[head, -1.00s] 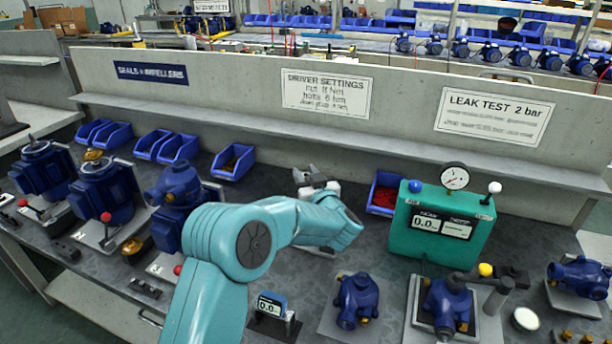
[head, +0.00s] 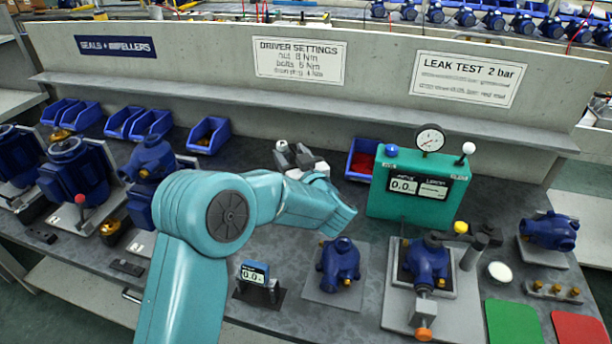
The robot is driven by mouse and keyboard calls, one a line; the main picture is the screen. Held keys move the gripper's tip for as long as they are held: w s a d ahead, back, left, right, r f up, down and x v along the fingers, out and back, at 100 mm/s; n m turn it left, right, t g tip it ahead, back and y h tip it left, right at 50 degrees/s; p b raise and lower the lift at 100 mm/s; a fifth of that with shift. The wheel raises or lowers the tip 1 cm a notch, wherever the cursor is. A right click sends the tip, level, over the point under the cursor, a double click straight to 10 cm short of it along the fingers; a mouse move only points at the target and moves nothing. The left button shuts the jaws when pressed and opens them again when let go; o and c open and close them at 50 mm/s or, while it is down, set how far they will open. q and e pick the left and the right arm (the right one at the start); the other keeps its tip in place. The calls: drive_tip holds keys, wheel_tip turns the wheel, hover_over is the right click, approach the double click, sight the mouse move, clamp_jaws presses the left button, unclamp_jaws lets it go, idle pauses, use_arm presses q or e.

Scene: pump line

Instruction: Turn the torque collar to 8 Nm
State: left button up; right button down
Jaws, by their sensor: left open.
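My left arm reaches in from the lower left, and its left gripper (head: 302,158) is over the bench near the back ledge. Its grey jaws are open, with nothing seen between them, and are partly hidden behind my teal wrist. I cannot make out a torque driver or its collar clearly; my arm covers part of the bench. A small torque display (head: 255,274) reading about 0.0 stands on a dark base in front of the arm. The driver settings sign (head: 300,62) on the back panel lists a nut setting of 8 Nm. My right gripper is not in view.
A blue pump (head: 339,262) sits on a grey plate right of the display. Another pump (head: 427,262) sits in a fixture with an orange-ended part in front. The green leak tester (head: 418,190) stands behind. Blue bins (head: 208,135) line the back; motors crowd the left.

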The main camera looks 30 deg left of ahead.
use_arm(q)
drive_tip(key=v, duration=1)
drive_tip(key=shift+d+b, duration=0.2)
drive_tip(key=shift+b, duration=0.1)
drive_tip(key=shift+s, duration=0.1)
